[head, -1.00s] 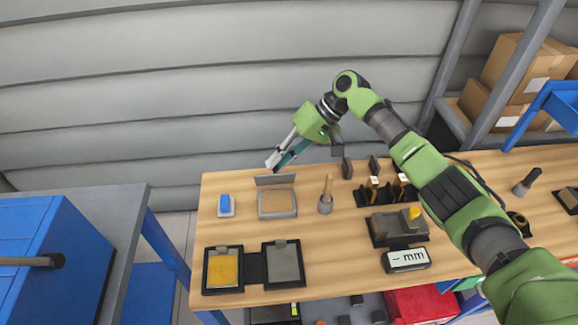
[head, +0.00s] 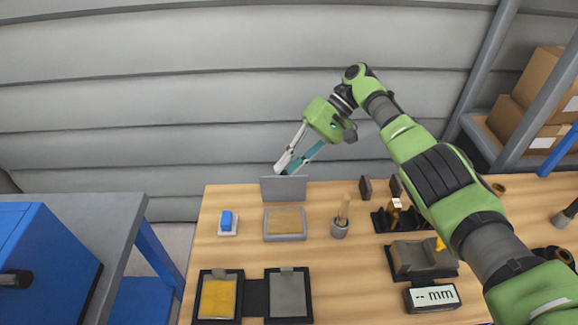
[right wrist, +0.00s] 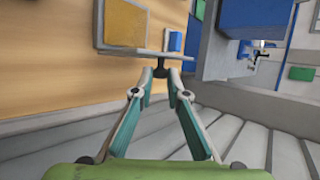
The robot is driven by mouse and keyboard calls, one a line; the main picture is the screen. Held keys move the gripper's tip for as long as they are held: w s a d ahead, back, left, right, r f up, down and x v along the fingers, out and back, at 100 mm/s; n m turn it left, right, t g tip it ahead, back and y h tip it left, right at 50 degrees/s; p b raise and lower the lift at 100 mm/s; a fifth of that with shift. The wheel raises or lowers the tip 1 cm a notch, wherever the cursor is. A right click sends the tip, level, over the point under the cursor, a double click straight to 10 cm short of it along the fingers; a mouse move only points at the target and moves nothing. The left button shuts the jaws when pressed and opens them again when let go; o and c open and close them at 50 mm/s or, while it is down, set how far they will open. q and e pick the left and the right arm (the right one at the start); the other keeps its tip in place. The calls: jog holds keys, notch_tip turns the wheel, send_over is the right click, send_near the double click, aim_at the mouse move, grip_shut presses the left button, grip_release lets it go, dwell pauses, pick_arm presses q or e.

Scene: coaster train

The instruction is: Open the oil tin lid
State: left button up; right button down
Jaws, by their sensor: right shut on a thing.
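The oil tin (head: 285,238) is a shallow grey box with a tan inside, near the back edge of the wooden bench in the head view. Its grey lid (head: 284,194) stands raised along the tin's back edge, so the tin is open. In the right wrist view the lid (right wrist: 140,53) shows as a thin grey plate edge-on at the fingertips. My right gripper (head: 284,168) reaches down to the lid's top edge from behind and is shut on it. The right gripper's fingertips (right wrist: 161,68) close together there. My left gripper is not in view.
A blue block (head: 227,219) on a white base is left of the tin. A grey cup with a wooden handle (head: 340,228) is close on the right. Two framed plates (head: 218,298) (head: 288,294) lie in front. A blue cabinet (head: 45,265) stands left; a grey wall is behind.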

jog(key=c, duration=2)
grip_release()
notch_tip(320, 180, up, 10)
jog(key=shift+f, duration=0.1)
